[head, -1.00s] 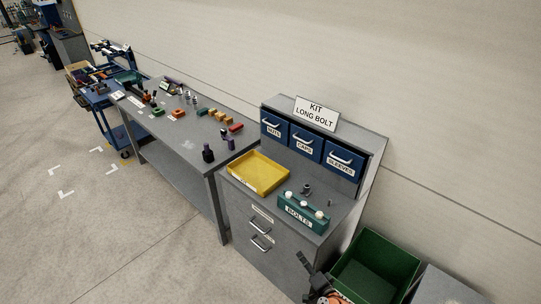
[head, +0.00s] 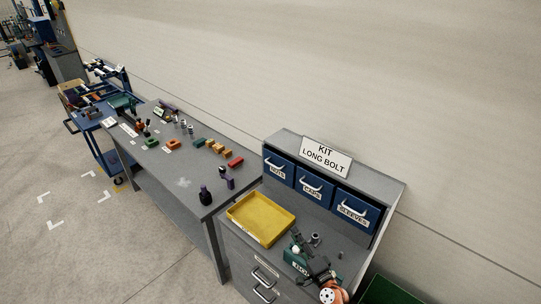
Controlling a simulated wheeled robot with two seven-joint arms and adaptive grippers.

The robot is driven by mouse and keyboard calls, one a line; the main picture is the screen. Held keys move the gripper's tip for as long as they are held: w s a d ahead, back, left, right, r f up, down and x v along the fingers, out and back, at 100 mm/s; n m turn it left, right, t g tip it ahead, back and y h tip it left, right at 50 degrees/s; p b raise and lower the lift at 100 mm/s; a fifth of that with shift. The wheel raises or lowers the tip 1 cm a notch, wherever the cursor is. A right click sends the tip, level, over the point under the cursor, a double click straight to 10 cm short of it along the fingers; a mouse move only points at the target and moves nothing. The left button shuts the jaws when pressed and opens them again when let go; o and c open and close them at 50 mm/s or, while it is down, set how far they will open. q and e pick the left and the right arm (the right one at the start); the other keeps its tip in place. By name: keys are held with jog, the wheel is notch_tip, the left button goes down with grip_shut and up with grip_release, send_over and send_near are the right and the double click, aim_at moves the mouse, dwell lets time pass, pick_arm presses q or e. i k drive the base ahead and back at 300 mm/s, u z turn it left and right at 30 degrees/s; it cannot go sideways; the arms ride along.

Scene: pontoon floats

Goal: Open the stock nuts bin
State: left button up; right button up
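The nuts bin (head: 286,176) is the leftmost of three blue drawers in the grey cabinet top. Its front looks level with its neighbours, and it has a pale handle and a white label. My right gripper (head: 302,248) is over the cabinet's worktop, in front of and below the bins, beside the green bolts holder, which it partly hides. It is apart from the nuts bin. Its fingers are too small and dark to tell whether they are open or shut. My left gripper is not in view.
The caps bin (head: 315,188) and sleeves bin (head: 356,211) sit right of the nuts bin. A yellow tray (head: 240,219) lies in front of it on the worktop. The green bolts holder (head: 291,257) stands right of the tray. A kit sign (head: 326,156) stands above. The room above the tray is clear.

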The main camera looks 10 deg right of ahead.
aim_at(282, 168)
jog(key=i, duration=1.2)
